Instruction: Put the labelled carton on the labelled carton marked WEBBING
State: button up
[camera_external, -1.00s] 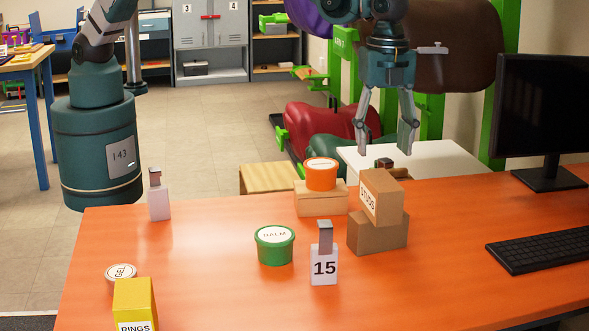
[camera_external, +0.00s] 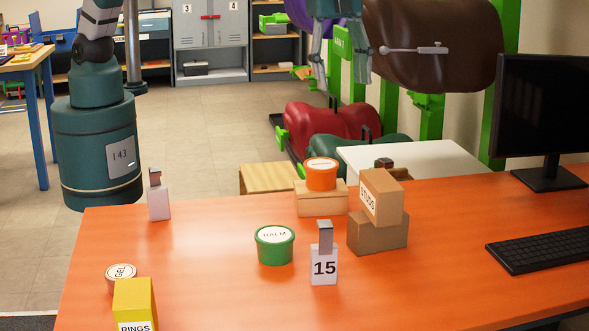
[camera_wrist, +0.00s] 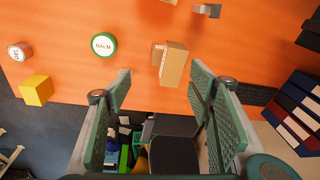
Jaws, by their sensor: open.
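A light brown carton labelled STUDS (camera_external: 382,196) rests on a wider, darker brown carton (camera_external: 378,234) with no label that I can read. A yellow carton labelled RINGS (camera_external: 134,304) stands at the near left. A tan box (camera_external: 322,201) carries an orange tub. I cannot read WEBBING on any carton. My gripper (camera_external: 342,84) is open and empty, high above and left of the stacked cartons in the external view. In the wrist view its fingers (camera_wrist: 161,72) spread to either side of a brown carton (camera_wrist: 174,64), which lies well below.
A monitor (camera_external: 543,110) and keyboard (camera_external: 545,248) occupy the right. The orange tub (camera_external: 321,174) is beside the stack.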

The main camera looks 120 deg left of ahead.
jog(key=s+r+n+t, duration=0.15)
jog(key=s+r, duration=0.45)
jog(key=s, duration=0.6)
jog(key=s+r+n+t, duration=0.15)
jog(key=s+r, duration=0.35)
jog(key=s, duration=0.7)
jog(key=s+f+n+t, duration=0.1)
jog(key=s+f+n, duration=0.1)
jog(key=s, duration=0.9)
jog(key=s+f+n+t, duration=0.1)
jog(key=s+f+n, duration=0.1)
jog(key=s, duration=0.9)
jog(key=shift+s+d+f+t, duration=0.3)
jog(key=shift+s+f, duration=0.1)
jog(key=shift+f, duration=0.45)
